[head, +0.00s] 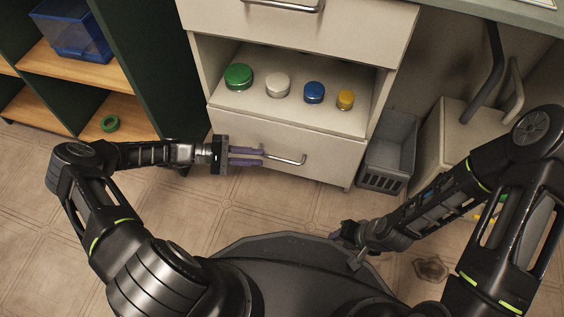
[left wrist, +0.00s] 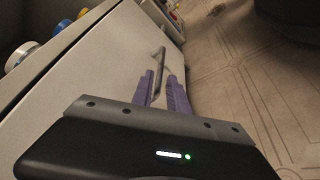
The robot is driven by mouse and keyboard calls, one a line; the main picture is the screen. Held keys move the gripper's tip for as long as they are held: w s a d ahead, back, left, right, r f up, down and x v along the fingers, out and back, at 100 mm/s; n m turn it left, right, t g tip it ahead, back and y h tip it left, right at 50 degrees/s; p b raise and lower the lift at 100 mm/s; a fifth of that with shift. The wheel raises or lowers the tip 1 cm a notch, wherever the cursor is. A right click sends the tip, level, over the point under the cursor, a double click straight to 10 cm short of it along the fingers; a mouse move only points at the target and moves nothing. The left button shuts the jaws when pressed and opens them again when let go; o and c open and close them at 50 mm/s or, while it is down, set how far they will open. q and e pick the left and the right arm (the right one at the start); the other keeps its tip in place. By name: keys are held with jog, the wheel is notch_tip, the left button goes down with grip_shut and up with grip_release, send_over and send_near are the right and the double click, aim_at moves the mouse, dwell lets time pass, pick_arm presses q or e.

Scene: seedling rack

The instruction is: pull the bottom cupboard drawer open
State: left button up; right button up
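The bottom cupboard drawer (head: 318,168) is a pale front below an open shelf, and it looks closed. Its metal bar handle (head: 287,158) runs across the front; the handle also shows in the left wrist view (left wrist: 160,60). My left gripper (head: 262,155) is at the drawer front with its purple fingers pointing along the handle, near its left end.
The shelf above holds a green jar (head: 238,77), a white jar (head: 277,85), a blue jar (head: 314,92) and a yellow jar (head: 345,99). A grey crate (head: 389,150) stands right of the drawer. Tiled floor (head: 300,205) in front of the drawer is clear.

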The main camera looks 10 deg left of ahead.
aim_at(279, 159)
pick_arm(q)
jog(key=b+x, duration=0.2)
jog(key=x, duration=0.5)
jog(key=shift+f, duration=0.1)
jog(key=shift+w+d+b, duration=0.1)
jog(key=shift+d+b, duration=0.2)
jog(key=shift+d, duration=0.1)
grip_shut()
dwell(1.2)
